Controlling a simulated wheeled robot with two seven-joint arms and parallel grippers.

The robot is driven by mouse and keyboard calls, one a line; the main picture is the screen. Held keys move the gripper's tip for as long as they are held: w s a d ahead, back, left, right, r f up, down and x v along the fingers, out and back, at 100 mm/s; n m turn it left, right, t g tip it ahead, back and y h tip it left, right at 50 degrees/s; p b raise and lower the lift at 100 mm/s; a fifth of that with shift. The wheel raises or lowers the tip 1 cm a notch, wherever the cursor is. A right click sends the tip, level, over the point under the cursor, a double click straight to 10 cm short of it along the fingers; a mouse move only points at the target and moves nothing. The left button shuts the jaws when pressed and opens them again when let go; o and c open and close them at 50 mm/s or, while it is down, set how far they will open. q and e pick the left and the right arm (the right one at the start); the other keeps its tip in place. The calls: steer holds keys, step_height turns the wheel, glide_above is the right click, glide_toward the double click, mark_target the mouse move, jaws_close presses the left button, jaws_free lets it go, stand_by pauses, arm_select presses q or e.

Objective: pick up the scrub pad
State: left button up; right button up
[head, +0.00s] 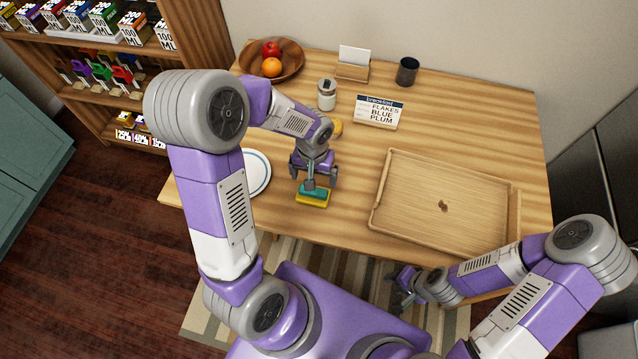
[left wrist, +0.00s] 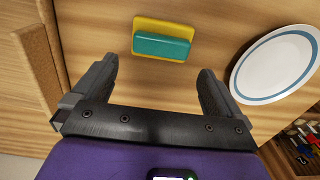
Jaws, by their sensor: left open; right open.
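The scrub pad (head: 312,200) lies on the wooden table near its front edge, a yellow slab with a teal block on top. My left gripper (head: 314,182) is over the pad, pointing down, and partly hides it. In the left wrist view the pad (left wrist: 162,40) lies beyond the two spread fingers of the left gripper (left wrist: 157,80), roughly centred between them, with nothing held. My right gripper (head: 402,288) is open and empty, low in front of the table's edge, away from the pad.
A white plate (head: 256,172) with a blue ring is left of the pad. A wooden tray (head: 440,200) takes up the right side. A jar (head: 326,94), a menu sign (head: 379,112), a fruit bowl (head: 291,63) and a dark cup (head: 407,71) stand further back.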

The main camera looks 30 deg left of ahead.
mark_target(313, 194)
arm_select(q)
steer(key=f, duration=0.2)
steer(key=f+b, duration=0.1)
steer(key=f, duration=0.1)
steer(key=f+b, duration=0.1)
steer(key=f, duration=0.1)
steer(key=shift+s+f, duration=0.3)
steer(key=shift+f, duration=0.05)
steer(key=c, duration=0.8)
